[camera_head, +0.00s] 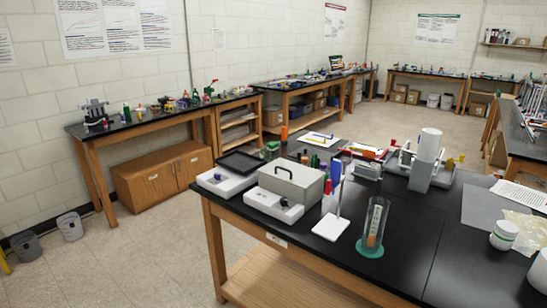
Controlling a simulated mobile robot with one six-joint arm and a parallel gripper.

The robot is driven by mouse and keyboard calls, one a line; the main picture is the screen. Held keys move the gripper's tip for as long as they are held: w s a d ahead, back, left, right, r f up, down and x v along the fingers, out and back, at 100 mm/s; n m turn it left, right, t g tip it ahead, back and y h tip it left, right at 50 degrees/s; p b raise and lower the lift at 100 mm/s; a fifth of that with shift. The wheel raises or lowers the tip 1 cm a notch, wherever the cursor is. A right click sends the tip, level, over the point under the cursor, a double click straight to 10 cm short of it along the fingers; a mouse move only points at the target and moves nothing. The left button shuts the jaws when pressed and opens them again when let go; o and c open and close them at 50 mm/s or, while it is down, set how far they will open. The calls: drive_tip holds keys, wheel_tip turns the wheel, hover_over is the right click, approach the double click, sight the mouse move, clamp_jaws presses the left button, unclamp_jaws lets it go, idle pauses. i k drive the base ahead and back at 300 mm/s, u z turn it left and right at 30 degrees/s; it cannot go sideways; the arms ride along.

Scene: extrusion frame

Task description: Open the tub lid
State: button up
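My gripper does not show in this view. A white object (541,272) is cut off by the right edge, below the tub; I cannot tell what it is.
A crumpled pale bag (523,228) lies beside the tub, with a paper sheet (520,194) behind. A glass cylinder (374,225) on a green base and a grey box (291,181) stand further left. The black bench top (420,240) is clear left of the tub.

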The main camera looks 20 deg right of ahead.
sight(301, 175)
drive_tip(key=i, duration=1.05)
drive_tip(key=u, duration=4.7)
drive_tip(key=i, duration=0.1)
drive_tip(key=z, duration=2.75)
drive_tip(key=i, duration=0.6)
